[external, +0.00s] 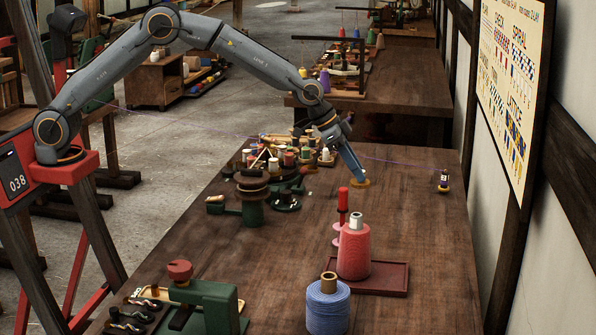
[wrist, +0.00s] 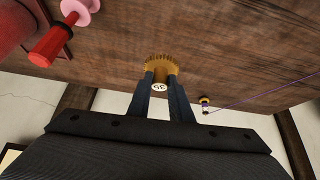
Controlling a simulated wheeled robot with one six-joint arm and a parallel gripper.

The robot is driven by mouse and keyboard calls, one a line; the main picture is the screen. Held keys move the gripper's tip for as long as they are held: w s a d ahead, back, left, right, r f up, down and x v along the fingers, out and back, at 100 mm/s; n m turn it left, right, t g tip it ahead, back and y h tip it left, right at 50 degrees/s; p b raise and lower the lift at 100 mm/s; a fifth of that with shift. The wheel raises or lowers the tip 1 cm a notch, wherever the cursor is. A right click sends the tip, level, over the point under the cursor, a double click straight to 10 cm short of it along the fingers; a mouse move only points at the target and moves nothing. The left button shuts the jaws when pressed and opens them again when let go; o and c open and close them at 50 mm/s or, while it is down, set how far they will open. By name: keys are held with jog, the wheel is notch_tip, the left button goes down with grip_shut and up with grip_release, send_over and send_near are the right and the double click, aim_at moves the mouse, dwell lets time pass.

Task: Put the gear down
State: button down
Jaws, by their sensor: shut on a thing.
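The gear (wrist: 161,66) is a small brass-coloured toothed wheel with a pale hub. In the wrist view it sits between the two fingertips of my gripper (wrist: 161,82), which is shut on it. In the external view the gear (external: 361,183) shows at the tip of my gripper (external: 357,176), low over the right half of the wooden bench (external: 420,230). I cannot tell whether the gear touches the bench top.
A red-handled tool (external: 342,205) and a pink thread cone (external: 354,250) on a red tray (external: 395,277) stand in front. A small spool (external: 443,182) with purple thread is to the right. Crowded spools (external: 290,160) and a green device (external: 252,205) are left. Bench around the gear is clear.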

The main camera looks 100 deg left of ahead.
jog(key=shift+s+a, duration=0.25)
jog(key=shift+s, duration=0.1)
jog(key=shift+s+f+p, duration=0.15)
jog(key=shift+f+p, duration=0.15)
notch_tip(320, 180, down, 9)
jog(key=shift+f+p, duration=0.2)
jog(key=shift+p, duration=0.95)
jog(key=shift+f, duration=0.15)
jog(key=c, duration=1.6)
grip_release()
